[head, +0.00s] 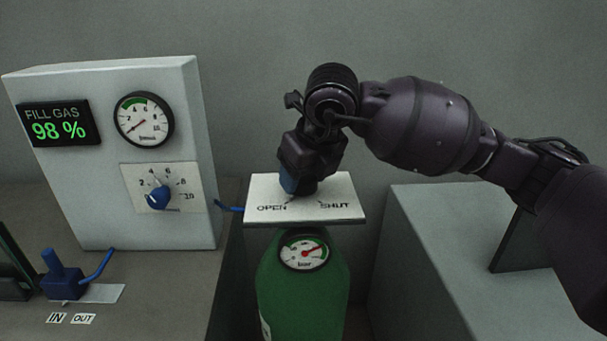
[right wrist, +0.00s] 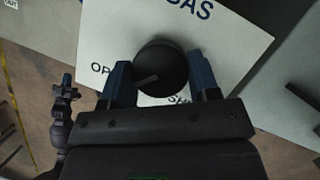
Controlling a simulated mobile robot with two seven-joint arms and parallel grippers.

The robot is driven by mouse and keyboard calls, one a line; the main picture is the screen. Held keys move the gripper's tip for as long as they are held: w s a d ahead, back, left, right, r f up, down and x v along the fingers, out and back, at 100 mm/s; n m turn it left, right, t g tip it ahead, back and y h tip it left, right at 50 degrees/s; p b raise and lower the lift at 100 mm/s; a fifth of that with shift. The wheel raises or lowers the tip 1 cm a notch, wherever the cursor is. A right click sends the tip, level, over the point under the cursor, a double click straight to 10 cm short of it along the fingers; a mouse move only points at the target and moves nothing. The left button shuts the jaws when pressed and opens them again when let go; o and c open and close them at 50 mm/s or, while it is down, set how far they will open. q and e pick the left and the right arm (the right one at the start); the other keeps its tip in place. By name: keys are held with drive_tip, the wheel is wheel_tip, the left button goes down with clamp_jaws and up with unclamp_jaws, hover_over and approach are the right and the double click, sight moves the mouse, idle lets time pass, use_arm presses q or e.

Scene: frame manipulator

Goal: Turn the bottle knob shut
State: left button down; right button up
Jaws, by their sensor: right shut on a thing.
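The bottle knob (right wrist: 160,62) is a round black knob on a white plate (right wrist: 105,40). It sits between the two blue fingers of my right gripper (right wrist: 163,78) in the right wrist view. A pale line on the knob slants toward the lower left, on the OPEN side. In the head view my right gripper (head: 291,186) points down onto the plate (head: 343,194) and hides the knob. The plate carries the words OPEN at left and SHUT at right. The green bottle (head: 300,285) stands below it, with a round gauge (head: 304,252).
A grey panel (head: 90,190) at left carries a FILL GAS display (head: 59,122) reading 98 %, a gauge (head: 143,118) and a blue dial (head: 158,197). A blue valve (head: 62,275) by IN and OUT labels is lower left. A grey box (head: 430,230) stands at right.

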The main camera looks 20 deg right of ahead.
drive_tip(key=n+y, duration=0.1)
drive_tip(key=n, duration=0.2)
drive_tip(key=shift+w+d+f+n+g+b, duration=0.1)
drive_tip(key=shift+n+g+b, duration=0.25)
drive_tip(key=shift+n+g, duration=0.05)
drive_tip(key=n+g+y, duration=0.1)
drive_tip(key=n, duration=0.3)
drive_tip(key=shift+n+b, duration=0.3)
drive_tip(key=shift+b, duration=0.1)
drive_tip(key=n+g+y+b, duration=0.1)
drive_tip(key=n, duration=0.2)
drive_tip(key=shift+w+n+g, duration=0.1)
drive_tip(key=shift+n+g, duration=0.2)
drive_tip(key=shift+n+g+b, duration=0.4)
drive_tip(key=shift+n+g, duration=0.1)
drive_tip(key=shift+n, duration=0.7)
drive_tip(key=shift+w+n+g+b, duration=0.1)
drive_tip(key=shift+n+g+b, duration=0.25)
drive_tip(key=shift+n, duration=1.05)
drive_tip(key=shift+g, duration=0.25)
